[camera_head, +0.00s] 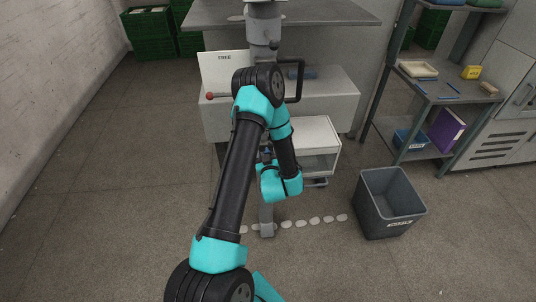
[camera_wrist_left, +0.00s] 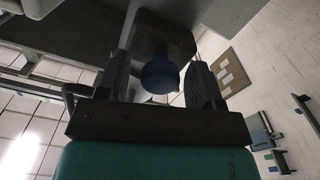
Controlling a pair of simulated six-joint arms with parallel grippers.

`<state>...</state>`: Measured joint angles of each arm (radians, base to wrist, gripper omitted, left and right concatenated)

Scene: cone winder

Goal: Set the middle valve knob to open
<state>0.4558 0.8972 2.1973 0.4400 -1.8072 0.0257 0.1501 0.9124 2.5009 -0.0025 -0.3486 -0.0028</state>
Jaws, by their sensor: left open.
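A blue round knob (camera_wrist_left: 160,75) on a dark mount shows in the left wrist view. It sits between the two fingers of my left gripper (camera_wrist_left: 160,62). The fingers are open, with a gap visible on each side of the knob. In the head view my left gripper (camera_head: 267,158) is in front of the grey upright pipe (camera_head: 267,218), and my arm hides much of the pipe. I cannot tell from these views which setting the knob is at, or its place among the other valve knobs. My right gripper is not in view.
A white machine cabinet (camera_head: 340,97) stands behind the pipe, with a black bar handle (camera_head: 299,82), a red-tipped lever (camera_head: 211,96) and a sign reading FREE (camera_head: 224,68). A grey bin (camera_head: 390,202) stands on the floor to the right. The floor at left is clear.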

